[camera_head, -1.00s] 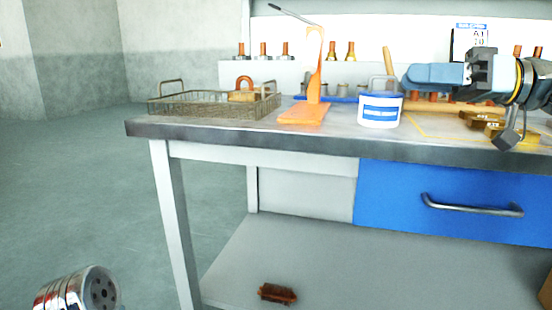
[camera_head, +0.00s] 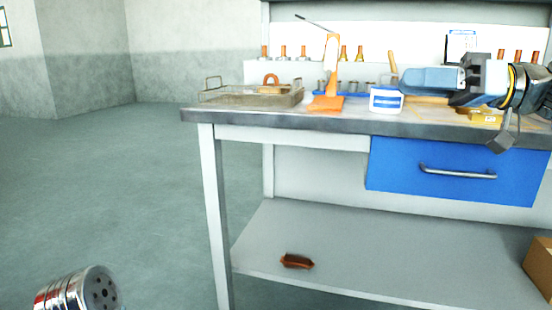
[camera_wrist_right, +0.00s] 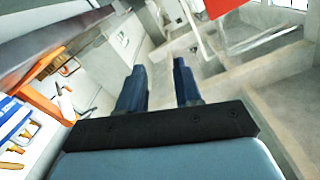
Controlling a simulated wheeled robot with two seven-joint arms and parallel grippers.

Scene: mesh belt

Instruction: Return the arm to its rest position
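My right arm comes in from the right in the head view. Its blue-grey gripper (camera_head: 408,79) points left, above the workbench top (camera_head: 345,121) and just right of the white tub with a blue label (camera_head: 386,100). In the right wrist view, the two dark blue fingers (camera_wrist_right: 158,80) stand apart with nothing between them, so it is open and empty. My left gripper is in neither current view. A silvery ringed part low at the left of the head view seems to be mine.
On the bench are a wire basket (camera_head: 225,97), an orange stand (camera_head: 329,85), a blue tray and several copper-coloured pieces. A blue drawer (camera_head: 430,190) is shut below. A brown brush-like item (camera_head: 296,261) and a cardboard box (camera_head: 540,265) are on the lower shelf. Left floor is clear.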

